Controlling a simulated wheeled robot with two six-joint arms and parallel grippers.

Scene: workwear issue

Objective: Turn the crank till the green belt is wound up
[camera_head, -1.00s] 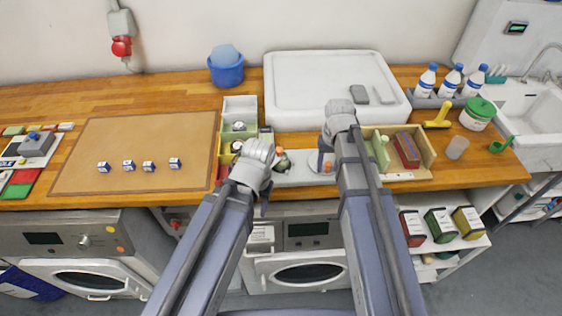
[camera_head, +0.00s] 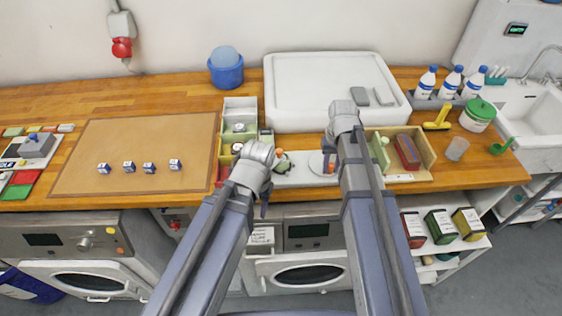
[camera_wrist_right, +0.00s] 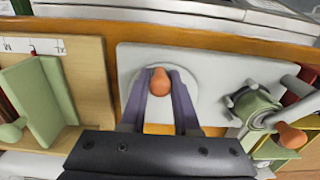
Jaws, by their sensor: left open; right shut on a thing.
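A pale grey plate (camera_head: 300,174) near the counter's front edge carries a round disc (camera_wrist_right: 188,118) with an orange-brown crank knob (camera_wrist_right: 160,82). My right gripper (camera_wrist_right: 160,84) is shut on this knob, one finger on each side; in the head view my arm partly hides it. The green belt (camera_wrist_right: 256,106) is a roll on a spindle at the plate's other end, and it also shows in the head view (camera_head: 283,164). A second orange-brown knob (camera_wrist_right: 291,136) is beside the roll. My left gripper (camera_head: 264,207) is open, left of the roll by the counter edge; its fingertips are mostly hidden.
A wooden tray (camera_head: 426,160) with a green divider stands right of the plate; a compartment box (camera_head: 240,103) stands left. A brown mat (camera_head: 135,135) holds several small boxes. Machines (camera_head: 307,232) stand below the counter.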

